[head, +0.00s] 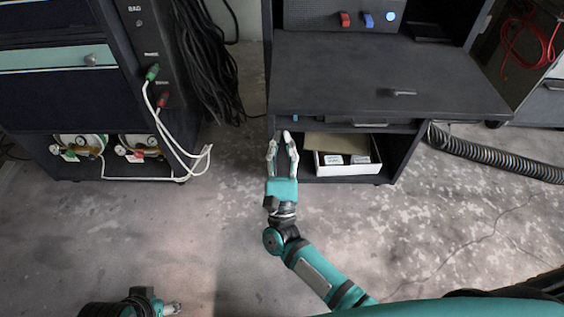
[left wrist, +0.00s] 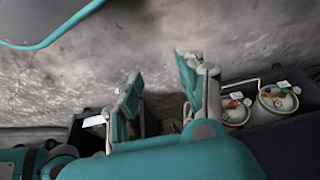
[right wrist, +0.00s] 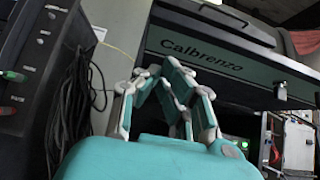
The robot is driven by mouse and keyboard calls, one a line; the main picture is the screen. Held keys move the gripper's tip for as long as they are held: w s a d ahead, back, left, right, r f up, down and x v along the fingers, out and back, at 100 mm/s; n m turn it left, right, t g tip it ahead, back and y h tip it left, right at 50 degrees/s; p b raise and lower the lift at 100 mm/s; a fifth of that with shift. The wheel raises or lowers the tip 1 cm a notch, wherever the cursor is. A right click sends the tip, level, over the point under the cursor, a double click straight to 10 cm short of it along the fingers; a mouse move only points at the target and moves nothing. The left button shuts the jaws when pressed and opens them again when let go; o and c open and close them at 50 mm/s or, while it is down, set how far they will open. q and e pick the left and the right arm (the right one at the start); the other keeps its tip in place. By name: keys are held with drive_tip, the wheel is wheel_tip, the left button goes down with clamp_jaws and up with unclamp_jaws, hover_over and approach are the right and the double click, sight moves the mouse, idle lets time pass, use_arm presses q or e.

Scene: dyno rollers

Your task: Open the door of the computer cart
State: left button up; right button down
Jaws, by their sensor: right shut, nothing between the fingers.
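The dark computer cart (head: 300,95) stands at the centre of the head view, with a flat top surface bearing a small metal handle (head: 403,93). Its low front compartment shows a white box (head: 345,165) inside.
A black cabinet (head: 60,100) with a teal band and plugged cables stands left. Black cables (head: 215,60) hang between it and the cart. A ribbed hose (head: 490,158) lies right of the cart. The concrete floor (head: 450,230) in front is mostly clear.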

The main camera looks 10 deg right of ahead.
sight(283, 103)
use_arm(q)
drive_tip(key=shift+r+p, duration=0.45)
drive_tip(key=shift+r, duration=0.15)
use_arm(e)
drive_tip(key=shift+r, duration=1.95)
use_arm(q)
drive_tip(key=shift+r, duration=0.1)
use_arm(e)
wheel_tip(283, 103, up, 3)
drive_tip(key=g+p, duration=0.1)
drive_tip(key=p, duration=0.2)
drive_tip(key=shift+f+p, duration=0.1)
drive_tip(key=shift+p, duration=0.2)
drive_tip(key=shift+g, duration=0.3)
wheel_tip(283, 103, up, 4)
drive_tip(key=p, duration=0.2)
drive_tip(key=shift+w+p, duration=0.1)
drive_tip(key=shift+p, duration=0.3)
use_arm(q)
wheel_tip(283, 103, down, 19)
drive_tip(key=g, duration=0.1)
drive_tip(key=shift+s+r, duration=0.2)
drive_tip(key=shift+s, duration=0.15)
drive_tip(key=shift+d, duration=0.1)
